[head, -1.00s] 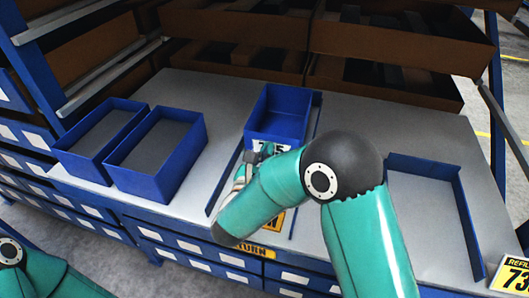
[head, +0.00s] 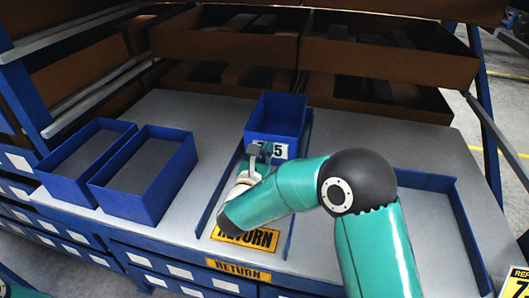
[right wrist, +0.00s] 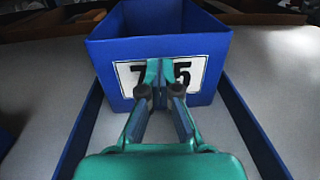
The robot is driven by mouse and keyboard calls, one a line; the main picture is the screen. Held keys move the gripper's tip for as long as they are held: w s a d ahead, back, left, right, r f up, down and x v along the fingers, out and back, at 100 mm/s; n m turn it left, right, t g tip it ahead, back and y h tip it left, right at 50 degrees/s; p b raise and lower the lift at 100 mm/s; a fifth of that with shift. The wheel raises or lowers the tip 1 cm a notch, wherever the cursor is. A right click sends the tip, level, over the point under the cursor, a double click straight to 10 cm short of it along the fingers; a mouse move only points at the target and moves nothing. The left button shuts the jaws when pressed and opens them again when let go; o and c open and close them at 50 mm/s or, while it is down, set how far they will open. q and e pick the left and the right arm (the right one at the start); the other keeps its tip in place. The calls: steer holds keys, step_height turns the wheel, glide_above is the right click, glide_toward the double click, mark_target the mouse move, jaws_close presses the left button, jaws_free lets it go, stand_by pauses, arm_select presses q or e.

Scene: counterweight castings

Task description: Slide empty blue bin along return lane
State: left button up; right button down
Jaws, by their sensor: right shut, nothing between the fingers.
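The empty blue bin (head: 275,120) stands in the return lane between two low blue rails. Its front carries a white label with black digits, partly covered by my fingers; it also shows in the right wrist view (right wrist: 205,55). My right gripper (head: 259,150) is shut and empty, with its fingertips (right wrist: 159,66) at the middle of the bin's front label, seemingly against it. The return lane (head: 297,190) has a yellow RETURN plate (head: 262,240) at its near end. My left gripper is not in view.
Two blue bins with grey insides (head: 88,162) (head: 145,175) stand left of the lane. A blue-railed bay (head: 465,225) lies to the right. Brown boxes (head: 390,65) fill the racks behind the table. The lane's far end lies close to the lower boxes.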

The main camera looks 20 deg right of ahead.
steer(key=shift+s+a+f, duration=0.1)
steer(key=shift+s+a, duration=0.05)
steer(key=shift+a, duration=0.1)
steer(key=b+v, duration=0.3)
steer(key=v, duration=1)
steer(key=shift+d+b, duration=0.1)
steer(key=shift+b, duration=0.2)
steer(key=shift+s, duration=0.15)
